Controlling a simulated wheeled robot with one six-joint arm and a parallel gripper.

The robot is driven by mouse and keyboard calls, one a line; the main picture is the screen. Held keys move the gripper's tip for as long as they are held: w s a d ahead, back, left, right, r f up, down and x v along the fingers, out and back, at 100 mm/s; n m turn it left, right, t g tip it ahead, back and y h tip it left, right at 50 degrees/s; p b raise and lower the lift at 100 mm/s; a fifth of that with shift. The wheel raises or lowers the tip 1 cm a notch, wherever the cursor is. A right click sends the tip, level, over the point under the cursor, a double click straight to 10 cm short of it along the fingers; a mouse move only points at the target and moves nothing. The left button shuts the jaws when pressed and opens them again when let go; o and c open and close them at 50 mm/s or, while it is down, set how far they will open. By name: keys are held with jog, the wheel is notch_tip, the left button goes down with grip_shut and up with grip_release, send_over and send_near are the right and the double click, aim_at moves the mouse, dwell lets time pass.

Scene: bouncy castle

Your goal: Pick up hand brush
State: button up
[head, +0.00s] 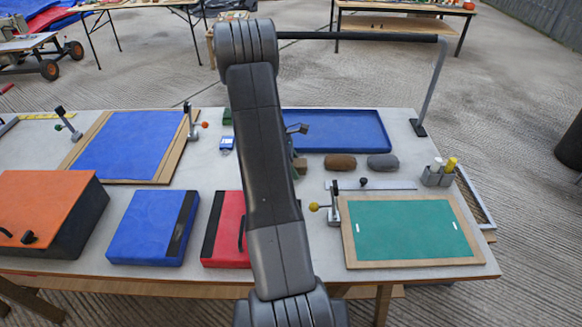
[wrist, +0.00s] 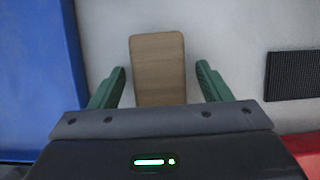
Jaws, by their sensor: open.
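The hand brush (wrist: 158,88) shows in the wrist view as a flat, light-brown wooden piece with rounded corners, upright in the picture on the pale table top. No bristles show. My gripper (wrist: 160,72) is open, with one green finger on each side of the wood and a gap on both sides. The fingers reach alongside the wood, and its near end is hidden by the gripper body. I cannot tell the height between fingers and table. In the head view my arm covers most of this area, and I cannot make out the brush for certain.
A red case (head: 225,230) and a blue case (head: 153,228) lie at the front of the table. A blue tray (head: 340,115) is at the back, with brown (head: 340,162) and grey (head: 382,161) lumps before it. A green board (head: 412,230) lies right. A black ribbed pad (wrist: 293,75) lies right of the wood.

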jog(key=c, duration=1.2)
notch_tip(320, 180, up, 10)
jog(key=shift+r, duration=0.25)
jog(key=o, duration=0.3)
jog(key=shift+c, duration=0.3)
